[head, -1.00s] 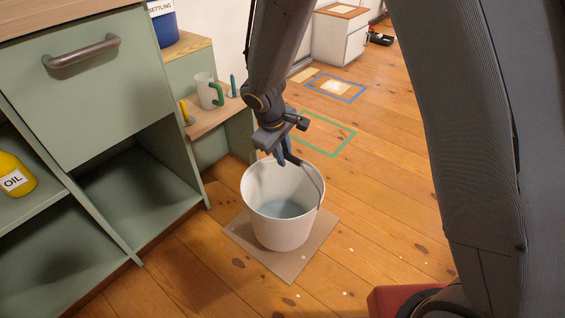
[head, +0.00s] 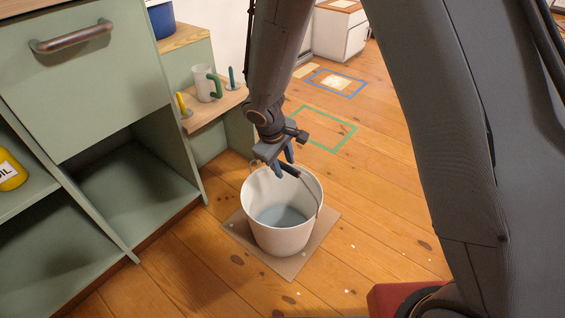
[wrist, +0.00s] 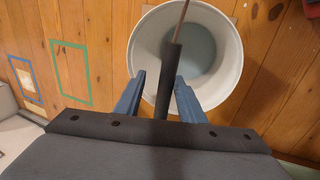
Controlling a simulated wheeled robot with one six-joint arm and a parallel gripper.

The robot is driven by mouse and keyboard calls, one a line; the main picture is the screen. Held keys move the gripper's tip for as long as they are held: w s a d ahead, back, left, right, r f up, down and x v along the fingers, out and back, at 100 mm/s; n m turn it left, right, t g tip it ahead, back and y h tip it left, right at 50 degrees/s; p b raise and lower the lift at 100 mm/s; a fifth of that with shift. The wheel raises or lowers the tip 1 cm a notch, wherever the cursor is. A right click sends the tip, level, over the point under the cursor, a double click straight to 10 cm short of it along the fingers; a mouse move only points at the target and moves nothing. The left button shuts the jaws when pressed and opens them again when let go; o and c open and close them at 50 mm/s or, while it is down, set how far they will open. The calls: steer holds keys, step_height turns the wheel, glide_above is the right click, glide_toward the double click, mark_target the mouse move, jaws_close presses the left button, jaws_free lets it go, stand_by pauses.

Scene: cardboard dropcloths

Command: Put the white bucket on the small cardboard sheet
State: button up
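The white bucket (head: 285,238) stands upright on a cardboard sheet (head: 326,228) on the wooden floor, with the sheet's edges showing around its base. Something grey-blue lies in its bottom. Its wire handle with a dark grip (head: 291,171) is raised above the rim. My gripper (head: 282,170) is just above the bucket's far rim. In the wrist view the two blue fingers (wrist: 160,98) are spread, with the dark grip (wrist: 169,85) between them and a gap on its left side. Whether the right finger touches the grip I cannot tell. The bucket (wrist: 233,60) also shows there.
A green cabinet (head: 85,110) with open shelves stands close on the left. A low shelf holds a mug (head: 206,88) and pegs. Green tape (head: 350,135) and blue tape (head: 361,88) mark rectangles on the floor behind.

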steer(key=p+v, duration=0.5)
steer(key=v, duration=0.7)
steer(key=s+r+m+g+y, duration=0.1)
steer(key=s+r, duration=0.5)
steer(key=s, duration=0.7)
steer(key=s+r+m+g+y, duration=0.1)
steer(key=s+r, duration=0.5)
steer(key=s, duration=0.7)
steer(key=shift+d+m+g+y, duration=0.3)
steer(key=shift+m+y, duration=0.2)
steer(key=shift+m, duration=0.4)
steer(key=shift+s, duration=0.1)
